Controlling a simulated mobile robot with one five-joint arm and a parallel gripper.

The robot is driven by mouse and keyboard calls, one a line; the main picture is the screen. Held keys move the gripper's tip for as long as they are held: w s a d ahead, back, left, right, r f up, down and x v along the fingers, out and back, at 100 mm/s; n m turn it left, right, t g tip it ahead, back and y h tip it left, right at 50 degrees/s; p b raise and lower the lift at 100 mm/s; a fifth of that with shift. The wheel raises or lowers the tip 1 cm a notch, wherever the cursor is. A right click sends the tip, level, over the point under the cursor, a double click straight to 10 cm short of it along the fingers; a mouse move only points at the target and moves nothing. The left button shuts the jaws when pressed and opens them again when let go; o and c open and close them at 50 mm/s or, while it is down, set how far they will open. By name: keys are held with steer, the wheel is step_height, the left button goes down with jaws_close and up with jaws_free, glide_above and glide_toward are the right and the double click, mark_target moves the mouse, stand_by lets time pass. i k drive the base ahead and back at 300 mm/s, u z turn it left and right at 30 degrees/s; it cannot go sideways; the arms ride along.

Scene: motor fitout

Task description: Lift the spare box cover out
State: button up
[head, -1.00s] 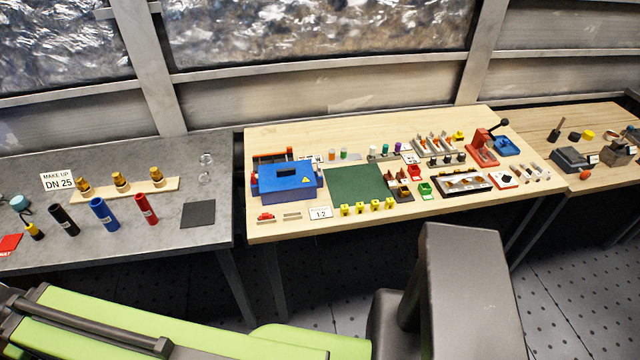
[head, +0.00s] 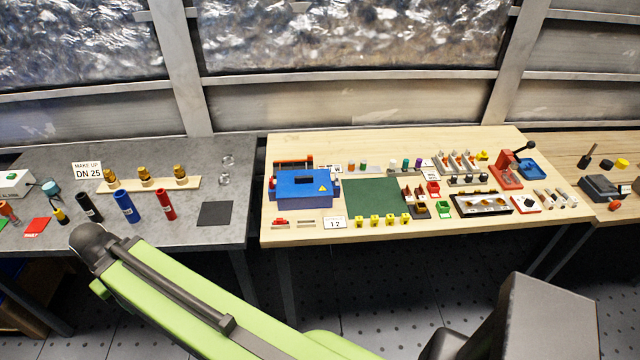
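A blue box-shaped thing (head: 304,190) with a dark slot on top and a yellow warning triangle stands at the left of the light wooden table. I cannot tell whether it is the spare box cover or bears it. No other thing is clearly recognisable as a spare box cover from here. My green arm link reaches up at the lower left to a dark joint, in front of the grey table. My gripper is not visible, and it is not touching the blue box.
The wooden table (head: 450,232) bears a green mat (head: 372,197), yellow pieces along its front, small coloured bins and a red press (head: 506,172). The grey table (head: 225,238) at left holds coloured cylinders and a dark square pad (head: 215,213). A gap separates these tables.

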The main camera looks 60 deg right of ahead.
mark_target(313, 182)
steer(key=z, duration=0.3)
steer(key=i, duration=1)
steer(key=u, duration=0.1)
